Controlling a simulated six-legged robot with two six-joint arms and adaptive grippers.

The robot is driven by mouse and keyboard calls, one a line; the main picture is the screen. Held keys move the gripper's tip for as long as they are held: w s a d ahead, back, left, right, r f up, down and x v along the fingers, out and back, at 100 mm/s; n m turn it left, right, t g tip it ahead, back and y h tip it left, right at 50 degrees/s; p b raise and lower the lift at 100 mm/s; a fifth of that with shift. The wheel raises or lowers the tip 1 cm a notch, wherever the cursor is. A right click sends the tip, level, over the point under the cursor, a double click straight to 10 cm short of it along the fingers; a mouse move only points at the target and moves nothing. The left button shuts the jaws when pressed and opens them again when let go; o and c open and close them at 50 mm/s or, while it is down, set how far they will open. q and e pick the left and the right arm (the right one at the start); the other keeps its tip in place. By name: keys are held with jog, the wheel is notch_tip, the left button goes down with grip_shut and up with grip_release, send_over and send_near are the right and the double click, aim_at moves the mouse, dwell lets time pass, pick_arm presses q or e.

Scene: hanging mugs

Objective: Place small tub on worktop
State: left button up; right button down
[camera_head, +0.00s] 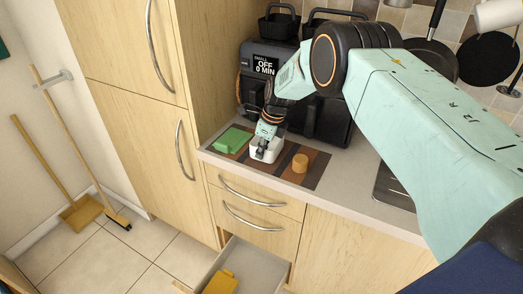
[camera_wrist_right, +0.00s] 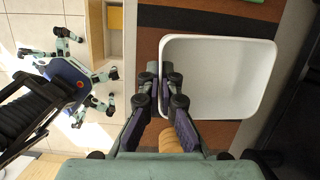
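The small tub (camera_head: 258,155) is white, open and rectangular with rounded corners. It is upright at the striped mat on the worktop (camera_head: 348,190); I cannot tell whether its base touches the mat. My right gripper (camera_head: 268,136) reaches down to it from above. In the right wrist view the two fingertips (camera_wrist_right: 164,72) are close together astride the left wall of the tub (camera_wrist_right: 222,80), pinching its rim. The tub looks empty. My left gripper is not in view.
A green block (camera_head: 233,139) lies left of the tub and a round tan object (camera_head: 300,163) right of it, both on the mat (camera_head: 316,175). A black air fryer (camera_head: 330,115) stands close behind. Below, an open drawer (camera_head: 252,262) holds a yellow object (camera_head: 221,283).

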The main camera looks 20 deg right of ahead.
jog(key=c, duration=2)
grip_release()
jog(key=shift+f, duration=0.25)
jog(key=shift+c, duration=0.2)
jog(key=o, duration=0.6)
jog(key=shift+r, duration=0.1)
jog(key=shift+o, duration=0.3)
jog(key=shift+o, duration=1.3)
jog(key=v, duration=1.2)
